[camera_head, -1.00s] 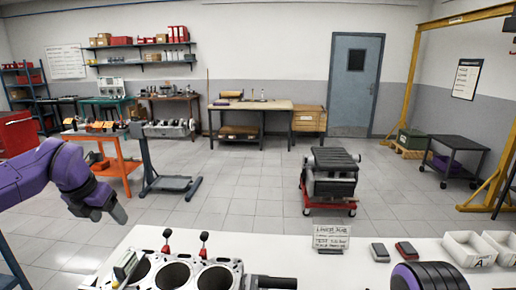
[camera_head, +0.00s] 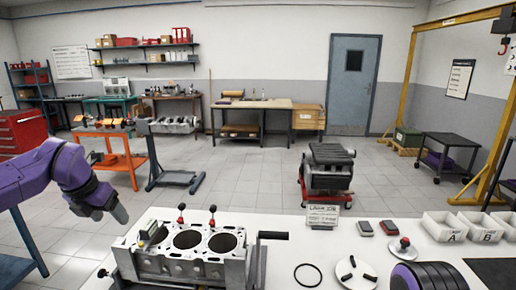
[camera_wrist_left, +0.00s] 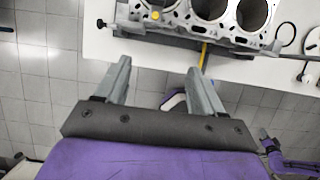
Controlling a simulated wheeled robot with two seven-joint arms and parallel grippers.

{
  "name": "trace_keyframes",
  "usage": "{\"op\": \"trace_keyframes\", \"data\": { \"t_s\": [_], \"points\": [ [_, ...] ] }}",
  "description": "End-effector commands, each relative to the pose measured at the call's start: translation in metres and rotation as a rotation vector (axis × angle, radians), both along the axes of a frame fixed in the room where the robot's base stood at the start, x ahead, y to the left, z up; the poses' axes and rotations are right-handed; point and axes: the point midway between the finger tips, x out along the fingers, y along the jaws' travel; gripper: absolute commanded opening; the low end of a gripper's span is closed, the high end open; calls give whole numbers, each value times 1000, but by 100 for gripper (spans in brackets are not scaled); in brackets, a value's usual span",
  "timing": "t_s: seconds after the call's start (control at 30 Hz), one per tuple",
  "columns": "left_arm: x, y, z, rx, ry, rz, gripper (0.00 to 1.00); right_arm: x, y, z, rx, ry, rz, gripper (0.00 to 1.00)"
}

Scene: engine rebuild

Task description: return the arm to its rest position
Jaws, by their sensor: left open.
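My left arm comes in from the left in the head view, purple with a dark wrist. Its gripper (camera_head: 120,214) hangs in the air left of the engine block, pointing down and to the right, apart from it. In the left wrist view the gripper (camera_wrist_left: 157,78) shows its two grey fingers spread apart with nothing between them. The engine block (camera_head: 185,252) stands on the white bench, with open bores and two red-knobbed pins on top. It also shows at the top of the left wrist view (camera_wrist_left: 222,32). My right gripper is not in view.
An engine on a red stand (camera_head: 328,172) is on the floor beyond.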

Motion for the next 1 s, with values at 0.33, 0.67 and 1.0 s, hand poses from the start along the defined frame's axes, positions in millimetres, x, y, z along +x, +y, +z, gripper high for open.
{"op": "trace_keyframes", "data": {
  "t_s": [0.33, 0.67, 1.0],
  "points": [
    [-7, -4, -67, 243, 92, -91, 68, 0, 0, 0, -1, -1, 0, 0],
    [-34, -22, -189, 684, 244, -420, 68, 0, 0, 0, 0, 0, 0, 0],
    [-194, -57, -379, 1149, 399, -1501, 68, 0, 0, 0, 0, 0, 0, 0]
  ]
}}
